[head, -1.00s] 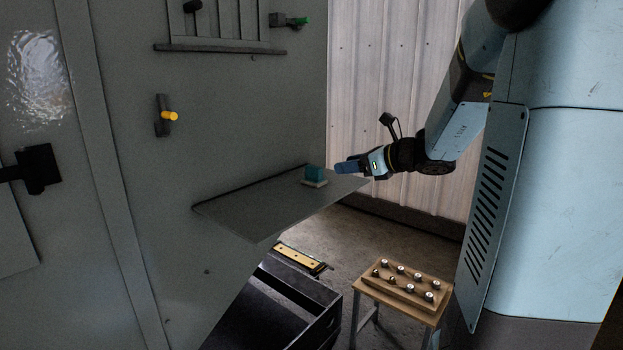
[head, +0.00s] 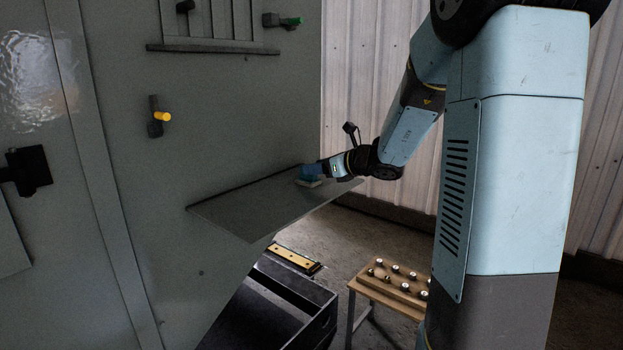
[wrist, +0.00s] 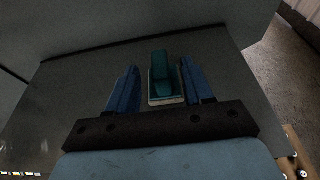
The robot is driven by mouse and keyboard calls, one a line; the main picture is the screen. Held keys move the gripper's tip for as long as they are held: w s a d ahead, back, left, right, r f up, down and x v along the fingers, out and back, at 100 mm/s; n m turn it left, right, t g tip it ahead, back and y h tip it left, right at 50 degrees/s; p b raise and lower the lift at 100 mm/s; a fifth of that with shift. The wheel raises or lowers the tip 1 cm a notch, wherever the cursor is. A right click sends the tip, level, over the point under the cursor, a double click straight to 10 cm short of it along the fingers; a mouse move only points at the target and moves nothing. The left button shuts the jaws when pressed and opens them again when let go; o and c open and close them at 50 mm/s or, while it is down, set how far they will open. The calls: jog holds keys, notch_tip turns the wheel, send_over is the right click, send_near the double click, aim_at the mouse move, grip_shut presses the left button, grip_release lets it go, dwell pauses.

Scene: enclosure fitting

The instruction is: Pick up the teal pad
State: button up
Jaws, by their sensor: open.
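The teal pad (wrist: 164,74) sits on a pale base on the grey shelf (head: 245,212). In the wrist view it stands between the two blue fingers of my gripper (wrist: 161,86), nearer the right finger. The fingers are open, with a wider gap on the left side. In the head view the pad (head: 309,172) is partly hidden by my gripper (head: 322,170), which reaches in from the right at shelf height. Whether the right finger touches the pad cannot be told.
The grey panel behind the shelf carries a yellow-knobbed latch (head: 161,116) and a green-handled one (head: 283,21). Below are a black open box (head: 290,300) and a small wooden stand with several knobs (head: 392,285). Floor shows between the stand and the wall.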

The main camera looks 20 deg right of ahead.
jog(key=x, duration=0.4)
jog(key=shift+f, duration=0.15)
jog(key=shift+c, duration=0.5)
grip_shut()
